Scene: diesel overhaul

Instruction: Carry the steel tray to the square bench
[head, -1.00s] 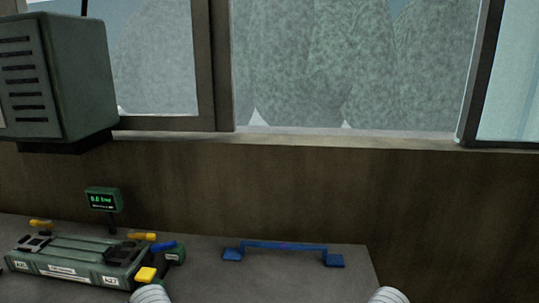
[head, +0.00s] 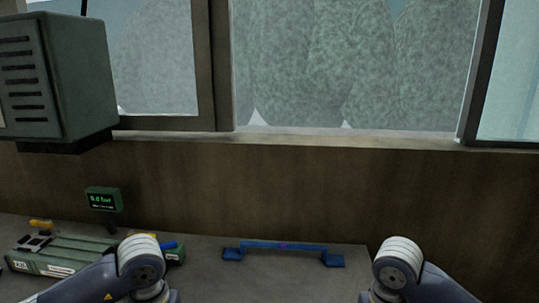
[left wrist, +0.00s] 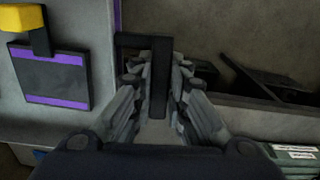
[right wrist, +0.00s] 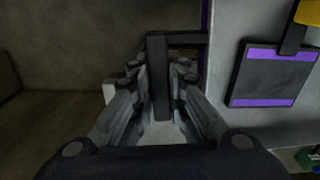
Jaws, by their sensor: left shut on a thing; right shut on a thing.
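The steel tray is a grey plate with a purple line near its edge. It shows in the left wrist view (left wrist: 100,120) and the right wrist view (right wrist: 222,100), and is out of sight in the head view. My left gripper (left wrist: 158,72) is shut on one dark handle (left wrist: 160,95) of the tray. My right gripper (right wrist: 160,72) is shut on the other dark handle (right wrist: 158,95). A dark pad with purple bands (left wrist: 50,78) and a yellow-topped part (left wrist: 22,18) lie on the tray. I cannot tell which surface is the square bench.
A grey worktop (head: 215,280) below the window carries a green case (head: 55,258), a small green display (head: 103,200) and a blue bracket (head: 283,247). A green box (head: 60,75) hangs at upper left. The worktop's right end shows right of the bracket.

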